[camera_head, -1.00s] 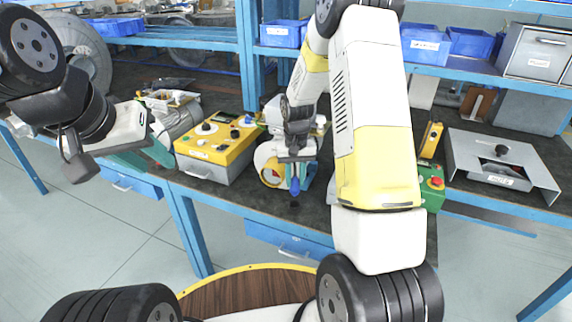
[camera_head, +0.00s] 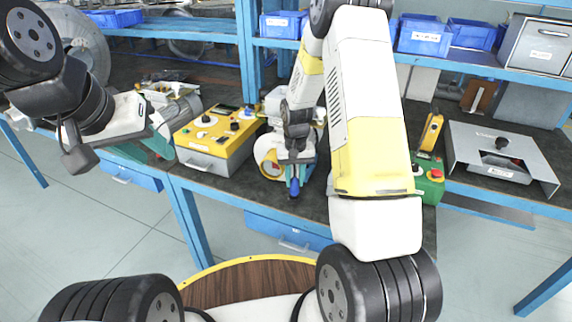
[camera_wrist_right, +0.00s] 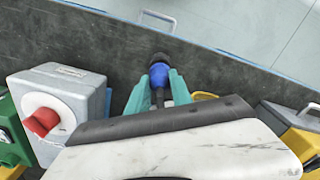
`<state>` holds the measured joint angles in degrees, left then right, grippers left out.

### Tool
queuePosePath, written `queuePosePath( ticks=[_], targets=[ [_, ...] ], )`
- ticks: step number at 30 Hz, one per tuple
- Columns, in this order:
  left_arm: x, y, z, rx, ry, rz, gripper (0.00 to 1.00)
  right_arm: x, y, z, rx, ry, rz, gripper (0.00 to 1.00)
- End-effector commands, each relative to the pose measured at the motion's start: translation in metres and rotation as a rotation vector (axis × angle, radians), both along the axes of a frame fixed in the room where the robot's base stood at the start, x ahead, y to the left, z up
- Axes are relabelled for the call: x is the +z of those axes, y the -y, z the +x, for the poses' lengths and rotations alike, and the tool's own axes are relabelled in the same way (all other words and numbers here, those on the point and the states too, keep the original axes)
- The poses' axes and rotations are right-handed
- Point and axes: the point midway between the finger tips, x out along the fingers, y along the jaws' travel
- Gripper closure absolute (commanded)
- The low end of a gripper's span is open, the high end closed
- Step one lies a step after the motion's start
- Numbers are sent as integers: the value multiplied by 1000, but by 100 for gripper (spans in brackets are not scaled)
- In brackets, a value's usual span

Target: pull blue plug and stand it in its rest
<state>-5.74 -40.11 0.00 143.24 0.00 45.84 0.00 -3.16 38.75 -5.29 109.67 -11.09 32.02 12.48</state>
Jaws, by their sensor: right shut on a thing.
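The blue plug (camera_head: 294,188) is held between the teal fingertips of my right gripper (camera_head: 295,173), pointing down above the front part of the bench. In the right wrist view the plug (camera_wrist_right: 158,72) shows between the shut fingers (camera_wrist_right: 160,86). A small dark rest (camera_wrist_right: 160,57) shows right at the plug's far end. The plug meets or overlaps it in the picture; how deep it sits I cannot tell. My left gripper (camera_head: 146,146) is empty with its teal fingers apart, at the bench's left front.
A yellow-topped control box (camera_head: 215,132) stands left of my right gripper, with the blower (camera_head: 270,155) just behind it. In the right wrist view a grey box with a red knob (camera_wrist_right: 42,122) is at left. A grey bracketed unit (camera_head: 500,150) stands at the right.

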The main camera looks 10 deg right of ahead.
Motion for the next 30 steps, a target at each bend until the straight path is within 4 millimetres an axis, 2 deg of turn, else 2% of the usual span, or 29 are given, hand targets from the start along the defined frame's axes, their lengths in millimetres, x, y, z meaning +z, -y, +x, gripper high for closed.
queuePosePath(
  ticks=[30],
  targets=[
    [0, 0, 0, 0, 0, 0, 64, -15, 0, 0, -1, 0, 0, 100]
  ],
)
